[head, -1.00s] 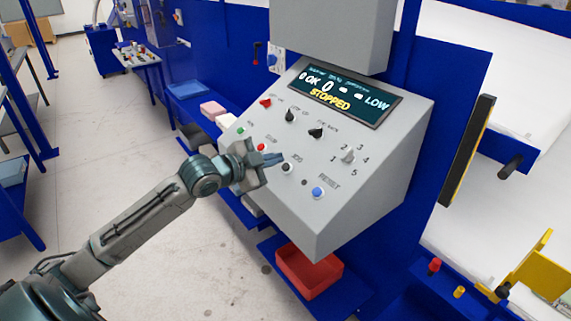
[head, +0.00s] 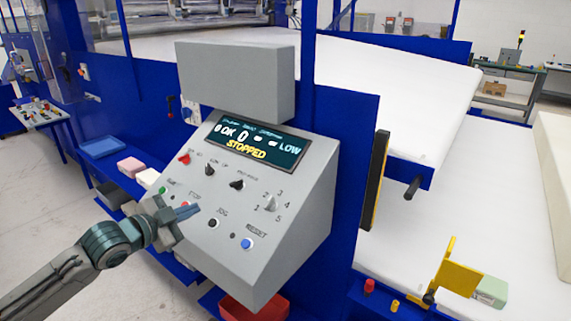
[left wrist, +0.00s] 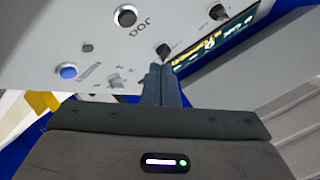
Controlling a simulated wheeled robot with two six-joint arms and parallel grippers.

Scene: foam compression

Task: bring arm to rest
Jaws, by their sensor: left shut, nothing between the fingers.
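My left gripper (head: 188,212) is shut and empty. In the head view it stands in front of the lower left part of the grey control panel (head: 262,262), near the red stop button; I cannot tell whether it touches the panel. The panel's display (head: 249,141) reads "STOPPED", with "OK" and "LOW". In the left wrist view the shut fingers (left wrist: 162,84) point toward the panel face, with the jog button (left wrist: 125,16) and the blue reset button (left wrist: 68,71) beyond. My right gripper is in neither view.
A red bin (head: 250,307) sits below the panel. A yellow bracket (head: 457,270) and a pale green block (head: 491,291) are at the right. Open floor lies left of the ledge.

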